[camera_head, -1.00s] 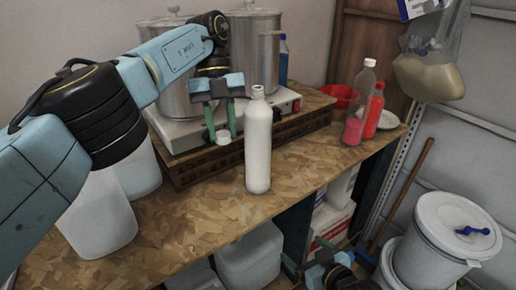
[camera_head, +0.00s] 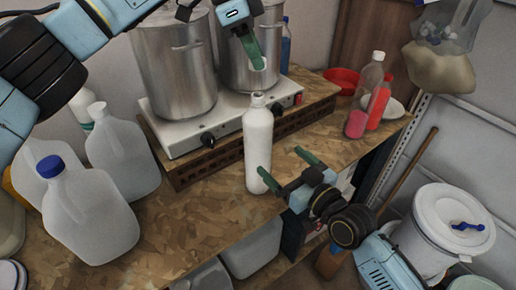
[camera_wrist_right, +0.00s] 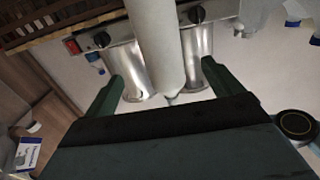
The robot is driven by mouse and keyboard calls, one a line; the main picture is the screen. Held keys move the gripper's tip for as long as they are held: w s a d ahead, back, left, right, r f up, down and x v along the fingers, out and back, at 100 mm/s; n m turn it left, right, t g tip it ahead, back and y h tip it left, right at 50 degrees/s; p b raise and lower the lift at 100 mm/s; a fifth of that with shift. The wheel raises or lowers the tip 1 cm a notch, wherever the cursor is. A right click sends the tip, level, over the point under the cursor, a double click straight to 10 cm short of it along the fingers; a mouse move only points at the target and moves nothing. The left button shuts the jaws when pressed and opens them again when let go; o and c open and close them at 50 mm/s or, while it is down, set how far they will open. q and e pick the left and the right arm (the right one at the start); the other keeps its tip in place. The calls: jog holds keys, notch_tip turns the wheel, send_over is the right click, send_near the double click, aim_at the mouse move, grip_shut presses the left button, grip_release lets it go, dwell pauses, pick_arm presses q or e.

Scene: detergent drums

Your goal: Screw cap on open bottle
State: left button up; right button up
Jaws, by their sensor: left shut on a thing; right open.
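The white bottle (camera_head: 258,150) stands upright near the table's front edge, with its narrow neck bare at the top. My left gripper (camera_head: 258,62) is shut on a small white cap (camera_head: 261,65) and holds it above the bottle's neck, apart from it. My right gripper (camera_head: 281,161) is open at the lower right side of the bottle, its fingers pointing towards it. In the right wrist view the bottle (camera_wrist_right: 155,40) shows between the two spread fingers (camera_wrist_right: 163,71). I cannot tell whether either finger touches it.
Two metal pots (camera_head: 178,65) stand on a hot plate (camera_head: 205,135) behind the bottle. Clear jugs (camera_head: 90,215) stand at the left. A red bottle (camera_head: 378,106) and a red bowl (camera_head: 341,80) are at the right. A white drum (camera_head: 440,225) stands beyond the table.

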pick_arm(q)
jog(key=shift+w+d+r, duration=0.1)
jog(key=shift+r, duration=0.15)
pick_arm(e)
jog(key=shift+a+r, duration=0.1)
jog(key=shift+r, duration=0.3)
jog(key=x, duration=1.2)
jog(key=shift+r, duration=0.1)
jog(key=c, duration=1.5)
pick_arm(q)
send_over(255, 107)
jog(key=w, duration=0.1)
jog(key=shift+w+f, duration=0.1)
jog(key=shift+f, duration=2.35)
pick_arm(e)
jog(key=shift+o, duration=0.2)
pick_arm(q)
jog(key=shift+f, duration=0.1)
jog(key=shift+f, duration=0.8)
